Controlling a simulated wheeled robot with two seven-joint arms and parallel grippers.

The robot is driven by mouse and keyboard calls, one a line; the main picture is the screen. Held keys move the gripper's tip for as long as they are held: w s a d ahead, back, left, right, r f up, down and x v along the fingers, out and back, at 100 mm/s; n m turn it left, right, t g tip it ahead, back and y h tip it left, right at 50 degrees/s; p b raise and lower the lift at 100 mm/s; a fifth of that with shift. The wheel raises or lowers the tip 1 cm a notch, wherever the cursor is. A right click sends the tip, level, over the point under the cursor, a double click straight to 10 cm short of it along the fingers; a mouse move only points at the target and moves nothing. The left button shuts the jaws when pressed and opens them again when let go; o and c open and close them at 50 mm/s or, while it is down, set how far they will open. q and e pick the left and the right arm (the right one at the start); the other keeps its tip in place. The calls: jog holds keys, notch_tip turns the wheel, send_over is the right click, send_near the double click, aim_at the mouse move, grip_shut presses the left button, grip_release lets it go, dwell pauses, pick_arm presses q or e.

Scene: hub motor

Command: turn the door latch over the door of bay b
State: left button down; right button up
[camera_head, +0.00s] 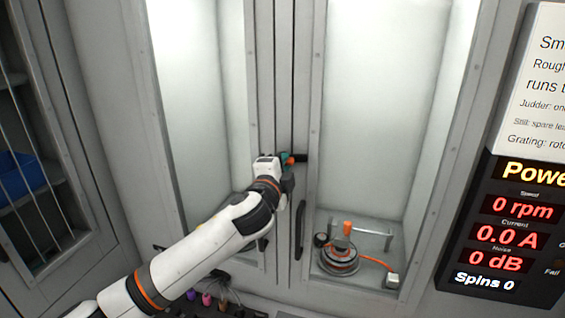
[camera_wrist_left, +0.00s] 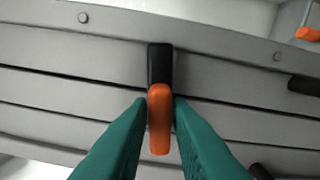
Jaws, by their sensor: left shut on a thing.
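The door latch (camera_head: 301,158) is an orange and black lever on the frame between two bay doors in the head view. Its black part points right, towards the right door's edge. In the left wrist view its orange grip (camera_wrist_left: 159,125) and black part (camera_wrist_left: 160,62) line up with the camera's vertical. My left gripper (camera_head: 287,160) is at the latch, its teal fingers (camera_wrist_left: 159,106) closed on either side of the orange grip. The fingers partly hide the latch in the head view. I cannot read which door is bay b. My right gripper is not in view.
A hub motor (camera_head: 340,258) with an orange cable sits behind the right door. A black door handle (camera_head: 300,230) stands below the latch. A readout panel (camera_head: 515,230) is at the right. A blue bin (camera_head: 20,176) is in the cabinet at the left.

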pick_arm(q)
jog(key=shift+f+m, duration=0.2)
jog(key=shift+m, duration=0.8)
jog(key=c, duration=1.4)
grip_release()
jog(key=shift+c, duration=0.2)
jog(key=shift+s, duration=0.1)
jog(key=b+v, duration=0.5)
jog(key=v, duration=0.7)
jog(key=shift+b, duration=0.3)
